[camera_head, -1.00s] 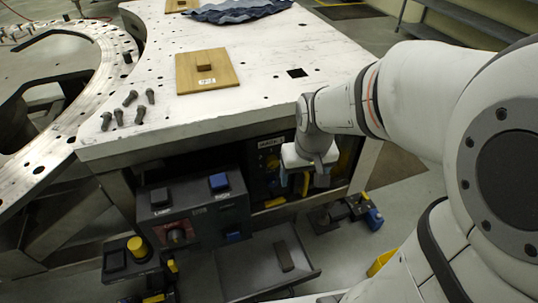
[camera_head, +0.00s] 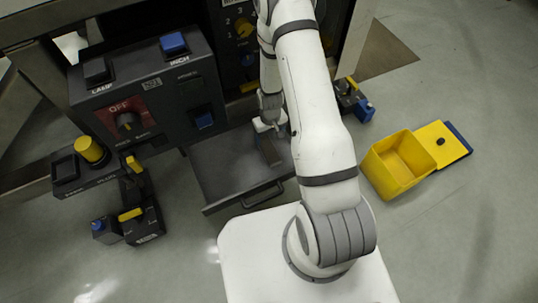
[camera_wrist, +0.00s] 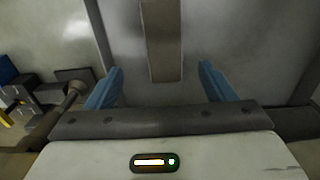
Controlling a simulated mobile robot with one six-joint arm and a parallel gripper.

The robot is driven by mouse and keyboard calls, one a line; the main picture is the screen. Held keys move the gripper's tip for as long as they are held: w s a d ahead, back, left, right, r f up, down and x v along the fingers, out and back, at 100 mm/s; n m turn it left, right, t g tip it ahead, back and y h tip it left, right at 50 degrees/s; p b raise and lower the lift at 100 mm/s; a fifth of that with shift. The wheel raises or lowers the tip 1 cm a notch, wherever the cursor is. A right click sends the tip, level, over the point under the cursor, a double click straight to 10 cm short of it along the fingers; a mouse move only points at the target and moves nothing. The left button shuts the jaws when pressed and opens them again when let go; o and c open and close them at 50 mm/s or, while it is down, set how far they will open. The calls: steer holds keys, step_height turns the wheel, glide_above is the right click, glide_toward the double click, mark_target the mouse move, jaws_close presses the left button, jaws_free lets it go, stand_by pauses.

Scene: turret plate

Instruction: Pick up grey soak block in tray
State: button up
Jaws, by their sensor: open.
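The grey soak block (camera_head: 269,150) is a dark grey-brown bar lying in the open dark tray (camera_head: 226,168). In the wrist view the block (camera_wrist: 164,40) runs up the picture beyond my fingertips, and the bare tray floor (camera_wrist: 205,45) lies around it. My gripper (camera_wrist: 161,85) is open, with a blue finger on each side of the block's line and nothing between them. In the head view my gripper (camera_head: 271,124) is over the far part of the tray, next to the block's far end. My arm hides the tray's right side.
A dark control box (camera_head: 150,90) with a rotary knob and blue buttons stands left of the tray. A yellow bin (camera_head: 398,163) sits on the floor at right. Small dark devices (camera_head: 128,222) lie at lower left.

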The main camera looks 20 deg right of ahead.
mark_target(268, 148)
step_height(268, 148, down, 4)
steer(key=shift+r+b, duration=0.25)
steer(key=shift+b, duration=0.25)
steer(key=f+b, duration=0.1)
steer(key=f, duration=0.2)
steer(key=f+b, duration=0.1)
steer(key=f, duration=0.1)
steer(key=shift+a+f+b, duration=0.25)
steer(key=shift+a+b, duration=0.05)
steer(key=shift+c, duration=0.5)
steer(key=c, duration=1.1)
